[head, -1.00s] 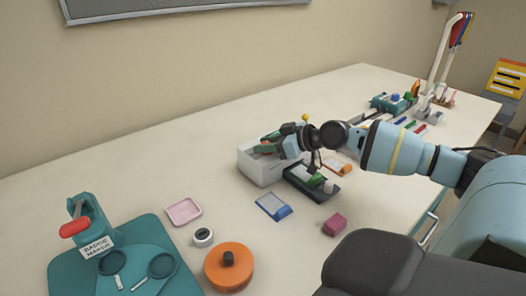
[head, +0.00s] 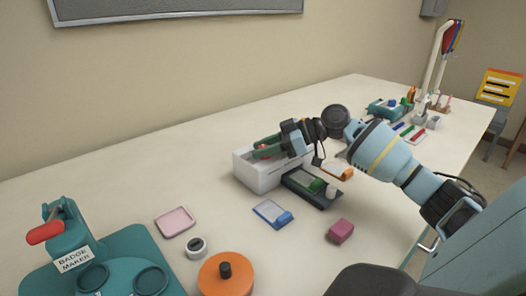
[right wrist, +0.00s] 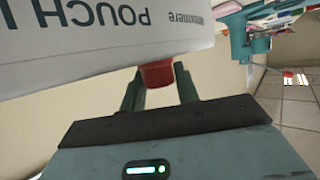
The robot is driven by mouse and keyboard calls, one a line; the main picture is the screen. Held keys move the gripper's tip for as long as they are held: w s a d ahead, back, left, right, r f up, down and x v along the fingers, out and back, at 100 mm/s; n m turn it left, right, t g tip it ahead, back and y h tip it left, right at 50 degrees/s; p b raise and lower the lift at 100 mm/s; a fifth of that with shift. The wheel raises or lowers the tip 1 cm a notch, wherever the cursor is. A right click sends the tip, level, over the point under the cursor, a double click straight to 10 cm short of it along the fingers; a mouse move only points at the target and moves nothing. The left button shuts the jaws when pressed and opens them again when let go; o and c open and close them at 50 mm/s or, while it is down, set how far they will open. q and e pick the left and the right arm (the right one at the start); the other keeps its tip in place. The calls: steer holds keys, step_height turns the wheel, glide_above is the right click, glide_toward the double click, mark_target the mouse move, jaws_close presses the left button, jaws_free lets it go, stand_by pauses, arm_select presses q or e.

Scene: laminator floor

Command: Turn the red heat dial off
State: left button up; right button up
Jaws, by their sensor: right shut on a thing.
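The white pouch laminator (head: 258,176) stands on the table in the middle of the head view. Its lettered body (right wrist: 100,40) fills the upper left of the right wrist view. The red heat dial (right wrist: 157,74) sticks out from it, between the green fingers of my right gripper (right wrist: 159,88). In the head view a little red of the dial shows beside the fingers of my right gripper (head: 266,147), which is shut on it. The dial's pointer or setting marks cannot be seen. My left gripper is not in view.
A dark tray (head: 318,195) lies against the laminator's front. A blue badge (head: 270,213), a magenta block (head: 340,230) and an orange disc (head: 226,277) lie nearer. The teal badge maker (head: 75,250) stands at left. Bare table lies behind the laminator.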

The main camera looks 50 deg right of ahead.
steer(key=shift+f+g, duration=0.1)
steer(key=shift+g, duration=0.2)
steer(key=o, duration=1)
steer(key=shift+s, duration=0.1)
steer(key=shift+b+v, duration=0.4)
steer(key=shift+v, duration=3.5)
